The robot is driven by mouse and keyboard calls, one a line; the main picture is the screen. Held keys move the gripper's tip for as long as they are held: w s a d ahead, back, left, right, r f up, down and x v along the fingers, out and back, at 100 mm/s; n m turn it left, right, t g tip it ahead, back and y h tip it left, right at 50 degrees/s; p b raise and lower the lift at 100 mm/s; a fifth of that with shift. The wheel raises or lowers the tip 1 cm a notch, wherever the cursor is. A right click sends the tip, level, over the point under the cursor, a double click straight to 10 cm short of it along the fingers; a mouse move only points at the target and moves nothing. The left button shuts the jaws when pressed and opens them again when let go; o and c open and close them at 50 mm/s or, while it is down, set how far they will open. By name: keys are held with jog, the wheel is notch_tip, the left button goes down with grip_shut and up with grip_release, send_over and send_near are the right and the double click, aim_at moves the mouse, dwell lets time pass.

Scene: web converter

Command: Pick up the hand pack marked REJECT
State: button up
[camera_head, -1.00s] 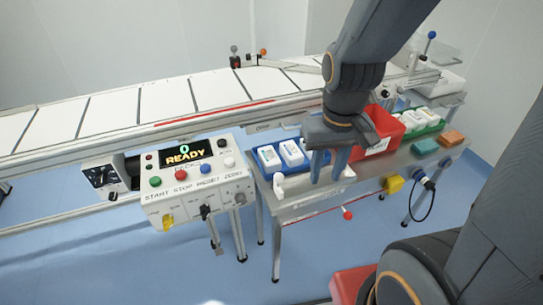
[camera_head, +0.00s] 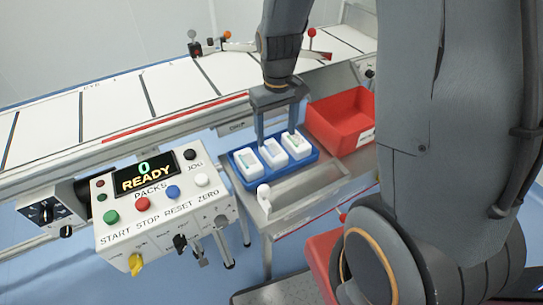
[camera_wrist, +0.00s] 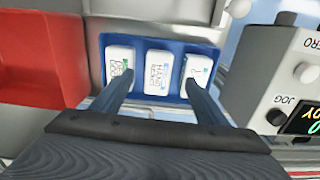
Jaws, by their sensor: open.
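Three white packs lie side by side in a blue tray (camera_head: 240,177): a left pack (camera_head: 246,163), a middle pack (camera_head: 271,153) and a right pack (camera_head: 296,144). In the wrist view their order is reversed, with the right pack (camera_wrist: 119,70), which has a green mark, on the left. The middle pack (camera_wrist: 158,68) shows between my fingers there. The print is too small to read REJECT on any pack. My gripper (camera_head: 277,136) is open and empty, pointing down at the tray. In the wrist view its fingertips (camera_wrist: 158,82) overlap the outer packs. Contact cannot be told.
A red bin (camera_head: 335,112) stands right of the tray, close to my gripper. A control box (camera_head: 160,195) reading 0 READY stands to the left. The conveyor (camera_head: 120,100) runs behind.

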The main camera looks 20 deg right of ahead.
aim_at(273, 149)
jog(key=shift+w+d+f, duration=0.1)
jog(key=shift+w+f, duration=0.75)
jog(key=shift+f, duration=0.25)
jog(key=shift+w+f+p, duration=0.2)
jog(key=shift+f+p, duration=0.25)
jog(key=shift+f, duration=3.3)
jog(key=c, duration=1.2)
